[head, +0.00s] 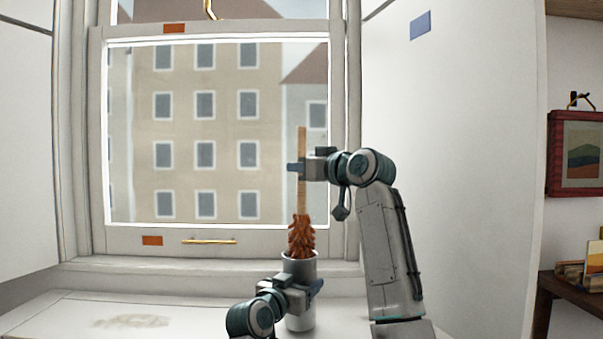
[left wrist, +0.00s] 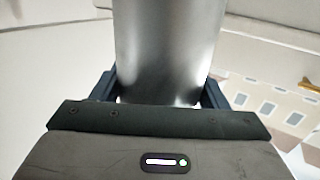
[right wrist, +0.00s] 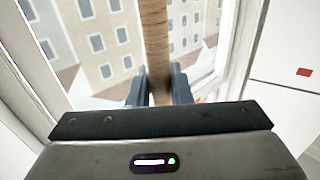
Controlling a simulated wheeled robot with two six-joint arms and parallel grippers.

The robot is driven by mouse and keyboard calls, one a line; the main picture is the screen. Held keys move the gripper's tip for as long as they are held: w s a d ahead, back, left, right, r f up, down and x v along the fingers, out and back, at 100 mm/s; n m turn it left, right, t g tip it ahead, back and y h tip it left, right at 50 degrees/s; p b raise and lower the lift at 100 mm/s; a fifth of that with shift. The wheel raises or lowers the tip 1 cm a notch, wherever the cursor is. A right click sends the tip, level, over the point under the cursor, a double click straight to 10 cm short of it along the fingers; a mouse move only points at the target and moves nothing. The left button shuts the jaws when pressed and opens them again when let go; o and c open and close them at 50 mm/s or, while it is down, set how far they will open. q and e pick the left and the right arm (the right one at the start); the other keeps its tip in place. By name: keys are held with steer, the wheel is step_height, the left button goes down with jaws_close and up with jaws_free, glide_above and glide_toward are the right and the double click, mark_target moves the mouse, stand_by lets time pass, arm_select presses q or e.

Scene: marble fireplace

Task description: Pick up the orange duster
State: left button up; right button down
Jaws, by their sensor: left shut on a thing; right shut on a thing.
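The orange duster (head: 301,238) stands upright, its orange-brown fluffy head at the lower end, just above and partly in the mouth of a grey metal canister (head: 300,322). Its wooden handle (head: 302,140) points up. My right gripper (head: 298,169) is shut on the handle, which also runs between the fingers in the right wrist view (right wrist: 155,40). My left gripper (head: 310,289) is shut on the canister, whose metal wall fills the middle of the left wrist view (left wrist: 168,50). The lowest part of the duster head is hidden by the canister rim.
The canister is at a white window sill (head: 60,312) with a dusty smudge (head: 132,321) at left. A window (head: 200,215) with a brass handle (head: 209,241) stands behind. White panels flank both sides. A dark shelf (head: 575,290) with books is at far right.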

arm_select(q)
steer(key=shift+r+p, duration=5.2)
steer(key=shift+r, duration=0.35)
arm_select(e)
steer(key=shift+r, duration=5.5)
arm_select(q)
steer(key=o, duration=1.1)
steer(key=shift+s, duration=0.1)
glide_toward(294, 241)
steer(key=shift+w+d+f, duration=0.1)
steer(key=shift+w+d, duration=0.05)
steer(key=shift+w, duration=0.15)
arm_select(e)
steer(key=shift+s+f, duration=0.1)
steer(key=shift+f, duration=0.05)
